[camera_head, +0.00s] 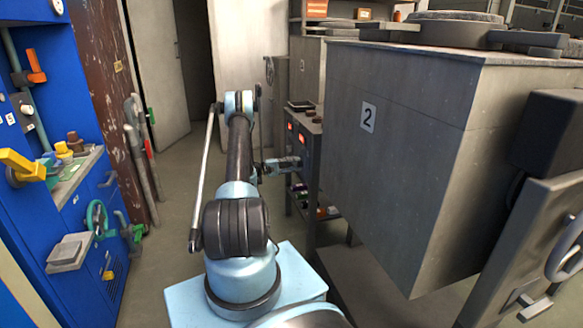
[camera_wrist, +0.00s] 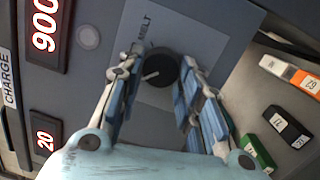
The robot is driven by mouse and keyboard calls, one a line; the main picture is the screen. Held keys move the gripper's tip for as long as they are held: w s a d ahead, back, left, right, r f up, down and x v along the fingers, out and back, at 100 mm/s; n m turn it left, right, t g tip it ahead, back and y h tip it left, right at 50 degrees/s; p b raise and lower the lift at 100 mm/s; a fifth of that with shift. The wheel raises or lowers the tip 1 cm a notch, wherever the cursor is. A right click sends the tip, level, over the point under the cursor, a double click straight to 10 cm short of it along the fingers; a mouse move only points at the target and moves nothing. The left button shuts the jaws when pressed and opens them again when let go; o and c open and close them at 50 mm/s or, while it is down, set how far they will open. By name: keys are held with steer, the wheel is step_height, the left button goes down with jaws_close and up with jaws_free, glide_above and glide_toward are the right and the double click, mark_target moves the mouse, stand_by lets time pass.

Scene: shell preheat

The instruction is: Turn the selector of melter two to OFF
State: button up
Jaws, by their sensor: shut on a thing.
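The selector is a black round knob (camera_wrist: 160,69) on a light plate in the wrist view. Its pale pointer mark points left and slightly down in the picture. The word MELT (camera_wrist: 145,28) is printed above and left of it; no OFF label can be read. My gripper (camera_wrist: 163,66) has its blue-padded fingers on either side of the knob and is shut on it. In the head view my gripper (camera_head: 288,163) reaches the dark control cabinet (camera_head: 312,150) beside the big grey melter marked 2 (camera_head: 368,117); the knob is hidden there.
Several tagged blocks, including an orange one (camera_wrist: 304,80), lie on the right. A blue cabinet (camera_head: 55,30) stands far left; open floor (camera_head: 185,180) lies between.

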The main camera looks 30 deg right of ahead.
steer(key=shift+f+n, duration=0.1)
steer(key=shift+n, duration=0.4)
steer(key=o, duration=1.1)
steer(key=shift+c, duration=0.2)
steer(key=shift+a, duration=0.1)
steer(key=v, duration=1.2)
steer(key=shift+f, duration=0.1)
